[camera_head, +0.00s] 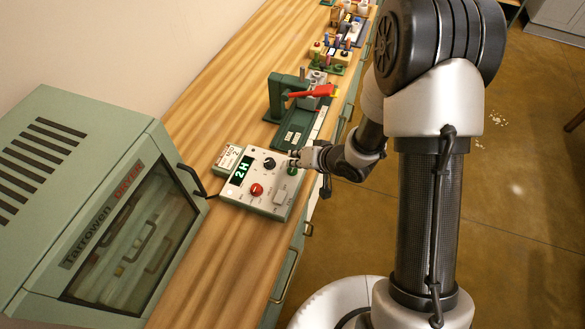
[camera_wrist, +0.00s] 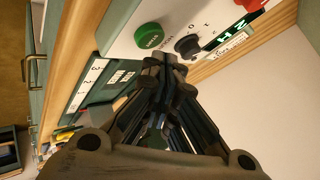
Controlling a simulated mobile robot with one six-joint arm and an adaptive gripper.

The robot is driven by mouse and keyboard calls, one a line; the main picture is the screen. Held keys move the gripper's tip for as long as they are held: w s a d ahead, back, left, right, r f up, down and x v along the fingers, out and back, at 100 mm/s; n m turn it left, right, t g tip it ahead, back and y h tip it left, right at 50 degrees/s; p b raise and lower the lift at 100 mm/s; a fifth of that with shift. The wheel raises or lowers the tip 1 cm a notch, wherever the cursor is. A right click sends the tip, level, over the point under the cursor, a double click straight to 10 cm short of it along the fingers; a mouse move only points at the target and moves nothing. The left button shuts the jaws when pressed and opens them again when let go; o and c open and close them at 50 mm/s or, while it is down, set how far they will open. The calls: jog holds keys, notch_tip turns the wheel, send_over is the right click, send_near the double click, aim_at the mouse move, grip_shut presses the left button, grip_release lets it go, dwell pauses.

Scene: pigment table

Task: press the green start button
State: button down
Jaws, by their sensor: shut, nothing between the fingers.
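The green start button (camera_wrist: 149,36) is a round cap on the pale control box (camera_head: 262,201). In the wrist view it stands clear, just beyond and slightly left of my fingertips. In the head view the green button (camera_head: 292,170) shows at the box's upper right edge, partly covered by my fingers. My gripper (camera_wrist: 163,62) is shut and empty. Its fingertips (camera_head: 290,156) are close to the button and the black knob. I cannot tell whether they touch anything.
The box also carries a black knob (camera_head: 269,163), a red button (camera_head: 256,190) and a lit display (camera_head: 240,171). A green dryer cabinet (camera_head: 75,190) stands left of it. A green press with a red lever (camera_head: 310,92) stands behind. Bare wood (camera_head: 215,260) lies in front.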

jog(key=shift+r+p, duration=2.6)
jog(key=shift+p, duration=0.05)
jog(key=shift+f, duration=0.1)
jog(key=shift+w+d, duration=0.1)
jog(key=s+d+r+t+h+b, duration=0.1)
jog(key=s+d+r+h+b, duration=0.1)
jog(key=d+r+h, duration=0.4)
jog(key=s+d+r+h+b, duration=0.1)
jog(key=s+d+r, duration=0.1)
jog(key=d+r, duration=0.75)
jog(key=s+a+r+g+b, duration=0.1)
jog(key=s+r, duration=0.2)
jog(key=s, duration=0.8)
jog(key=s+a+r+g+b, duration=0.1)
jog(key=s+r, duration=0.2)
jog(key=s, duration=0.8)
jog(key=shift+s+r+g, duration=0.2)
jog(key=shift+g, duration=0.1)
